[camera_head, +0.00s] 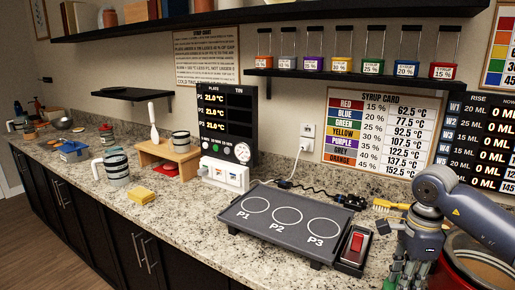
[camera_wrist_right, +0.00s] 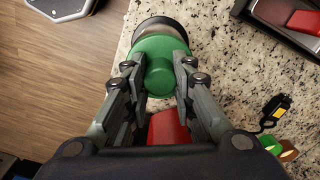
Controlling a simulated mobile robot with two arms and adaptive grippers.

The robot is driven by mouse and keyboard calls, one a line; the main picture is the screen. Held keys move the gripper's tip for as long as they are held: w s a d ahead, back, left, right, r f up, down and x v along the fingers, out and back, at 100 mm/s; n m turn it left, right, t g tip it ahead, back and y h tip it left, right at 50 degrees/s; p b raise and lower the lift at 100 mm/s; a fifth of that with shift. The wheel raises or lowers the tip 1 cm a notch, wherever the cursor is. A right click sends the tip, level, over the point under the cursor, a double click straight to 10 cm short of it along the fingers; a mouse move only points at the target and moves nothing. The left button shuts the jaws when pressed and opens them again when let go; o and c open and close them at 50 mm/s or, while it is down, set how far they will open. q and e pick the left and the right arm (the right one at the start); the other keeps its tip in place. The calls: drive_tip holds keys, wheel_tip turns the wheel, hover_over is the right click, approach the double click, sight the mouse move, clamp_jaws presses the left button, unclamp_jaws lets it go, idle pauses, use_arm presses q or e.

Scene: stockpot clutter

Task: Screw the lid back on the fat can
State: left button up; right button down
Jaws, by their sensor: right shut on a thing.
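In the right wrist view my right gripper (camera_wrist_right: 160,80) is shut on a green round lid-like piece (camera_wrist_right: 158,62) with a raised middle. Beyond it is a wider round body (camera_wrist_right: 160,30) with a dark rim, perhaps the can. I cannot tell whether the green piece is seated on it or apart from it. In the head view my right gripper (camera_head: 405,270) is at the bottom right, partly cut off, over the counter's front edge. My left gripper is in neither view.
A red thing (camera_wrist_right: 168,128) lies below my fingers. The hotplate (camera_head: 287,222) and red switch (camera_head: 356,245) stand left of my right arm. A large pot (camera_head: 480,265) is at the right. A yellow brush (camera_head: 392,205) lies behind.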

drive_tip(key=shift+m, duration=0.4)
drive_tip(key=c, duration=1.3)
unclamp_jaws()
